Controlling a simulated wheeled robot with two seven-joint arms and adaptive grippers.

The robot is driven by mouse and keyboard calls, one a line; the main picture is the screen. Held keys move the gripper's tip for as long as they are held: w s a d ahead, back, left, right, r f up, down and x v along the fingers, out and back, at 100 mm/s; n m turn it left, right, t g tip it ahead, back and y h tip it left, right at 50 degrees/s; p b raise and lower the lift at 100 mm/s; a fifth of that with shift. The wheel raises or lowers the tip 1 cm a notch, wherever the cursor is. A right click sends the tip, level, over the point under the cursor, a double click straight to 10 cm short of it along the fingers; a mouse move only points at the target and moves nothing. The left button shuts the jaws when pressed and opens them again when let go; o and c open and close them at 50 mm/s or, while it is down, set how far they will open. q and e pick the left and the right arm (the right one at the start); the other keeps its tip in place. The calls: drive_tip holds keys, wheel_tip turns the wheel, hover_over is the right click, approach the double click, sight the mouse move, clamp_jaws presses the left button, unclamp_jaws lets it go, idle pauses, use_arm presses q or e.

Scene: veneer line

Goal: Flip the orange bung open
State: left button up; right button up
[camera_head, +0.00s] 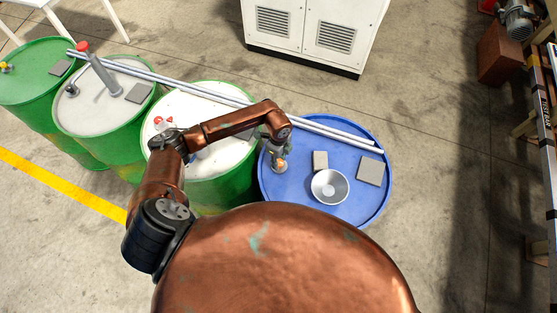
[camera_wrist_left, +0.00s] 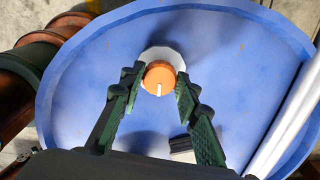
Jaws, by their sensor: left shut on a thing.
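The orange bung (camera_head: 281,167) sits on the left part of the blue drum's lid (camera_head: 296,192). In the left wrist view the bung (camera_wrist_left: 159,75) is a round orange cap with a white mark, set on a pale ring. My left gripper (camera_head: 278,152) reaches down over it. In the left wrist view the two green fingers of the left gripper (camera_wrist_left: 158,79) stand on either side of the bung and are shut on it. The bung looks closed on its ring. My right gripper is not in view.
A metal funnel (camera_head: 330,187), a small grey block (camera_head: 320,160) and a grey square plate (camera_head: 370,170) lie on the blue lid. Long pale pipes (camera_head: 215,94) cross the drum tops. Green drums (camera_head: 225,180) stand to the left. A white cabinet (camera_head: 310,30) stands behind.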

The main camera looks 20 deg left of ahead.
use_arm(q)
drive_tip(key=c, duration=0.3)
